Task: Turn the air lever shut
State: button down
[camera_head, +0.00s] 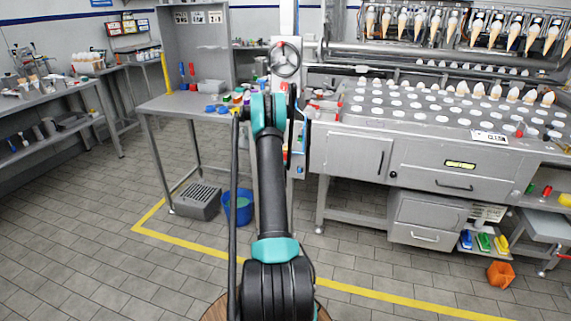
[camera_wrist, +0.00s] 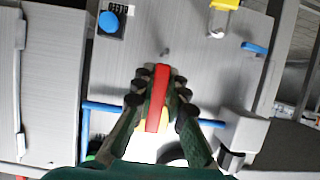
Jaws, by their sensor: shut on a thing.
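The red lever (camera_wrist: 158,92) stands up the middle of the wrist view, with a yellow part (camera_wrist: 163,122) beside its lower end. It lies roughly across a blue pipe (camera_wrist: 103,107), which shows on both sides of my fingers. My gripper (camera_wrist: 157,90) is shut on the red lever, one dark jointed finger on each side of it. The fingers hide the lever's edges and the middle of the pipe. In the head view my arm hides my gripper and the lever.
A grey panel carries a blue knob (camera_wrist: 108,20), a yellow part (camera_wrist: 226,4) and a blue handle (camera_wrist: 255,47). A grey box (camera_wrist: 243,132) is at the pipe's right end.

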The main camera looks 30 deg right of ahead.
jog(key=shift+a, duration=0.1)
jog(key=c, duration=1.5)
grip_release()
jog(key=shift+c, duration=0.2)
jog(key=v, duration=1.2)
jog(key=shift+w+r, duration=0.1)
